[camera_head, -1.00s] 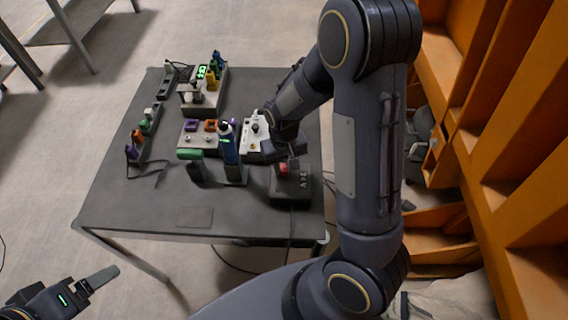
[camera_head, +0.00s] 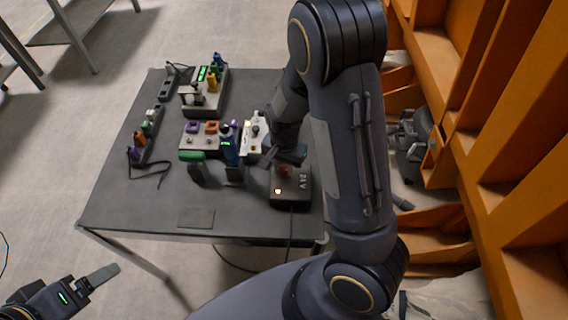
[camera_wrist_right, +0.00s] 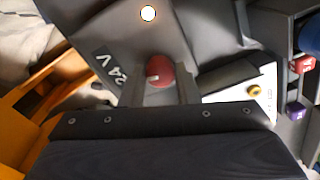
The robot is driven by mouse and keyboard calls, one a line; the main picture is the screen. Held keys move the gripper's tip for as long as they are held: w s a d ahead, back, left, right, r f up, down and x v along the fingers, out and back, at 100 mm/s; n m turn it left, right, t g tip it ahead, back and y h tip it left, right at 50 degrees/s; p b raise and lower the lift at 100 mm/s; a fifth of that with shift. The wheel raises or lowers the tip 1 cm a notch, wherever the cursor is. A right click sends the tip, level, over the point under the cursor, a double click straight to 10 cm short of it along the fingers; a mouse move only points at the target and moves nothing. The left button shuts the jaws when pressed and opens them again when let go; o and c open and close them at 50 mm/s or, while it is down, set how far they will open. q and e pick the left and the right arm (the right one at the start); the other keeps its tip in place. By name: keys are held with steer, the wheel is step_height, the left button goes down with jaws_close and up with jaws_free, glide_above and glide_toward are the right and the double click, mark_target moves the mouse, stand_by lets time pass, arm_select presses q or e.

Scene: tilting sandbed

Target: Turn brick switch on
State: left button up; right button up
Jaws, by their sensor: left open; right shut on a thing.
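A dark power brick marked 24 V (camera_head: 291,192) stands at the table's front right. It carries a red switch knob (camera_head: 284,170) and a small glowing round lamp (camera_head: 278,191). In the right wrist view the knob (camera_wrist_right: 160,71) sits between the fingers of my right gripper (camera_wrist_right: 159,88), with a pale mark on it and the bright lamp (camera_wrist_right: 148,13) beyond. My right gripper is shut on the knob; in the head view its fingers (camera_head: 285,158) are partly hidden. My left gripper (camera_head: 92,280) is open and empty, at the lower left, off the table.
Left of the brick stand a dark blue device (camera_head: 230,152) and a green-topped one (camera_head: 193,157). A white panel (camera_head: 252,138) lies behind the brick. Power strips (camera_head: 150,130) line the table's left side. The table's front left (camera_head: 130,205) is clear. Orange shelving (camera_head: 500,120) stands right.

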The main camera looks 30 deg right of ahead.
mark_target(284, 169)
steer(key=shift+m+p, duration=0.45)
steer(key=shift+m, duration=1.15)
steer(key=o, duration=1)
steer(key=shift+c, duration=0.2)
step_height(284, 169, up, 8)
steer(key=shift+f+p, duration=0.1)
steer(key=shift+p, duration=0.4)
